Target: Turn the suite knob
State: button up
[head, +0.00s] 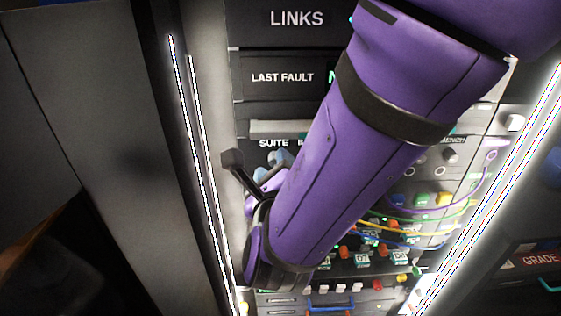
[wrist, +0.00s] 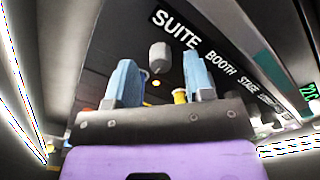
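The suite knob (wrist: 158,56) is a small light-grey knob just below the white SUITE label (wrist: 175,29) in the wrist view. My gripper (wrist: 159,76) is open, with one blue finger to the left of the knob and one to the right in that view. The knob appears between and beyond the fingertips, and I see no contact. In the head view my gripper (head: 275,164) is by the SUITE label, partly behind my purple arm. The knob itself is hidden there.
A yellow knob (wrist: 180,96) shows near the right finger. Other labels, BOOTH and STAGE, run to the right. In the head view, coloured cables (head: 440,215) and several small buttons lie right of my arm. A dark cabinet side (head: 100,130) and bright strips flank the panel.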

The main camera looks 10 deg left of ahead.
jog(key=v, duration=1)
jog(key=shift+s, duration=0.4)
jog(key=shift+d, duration=0.1)
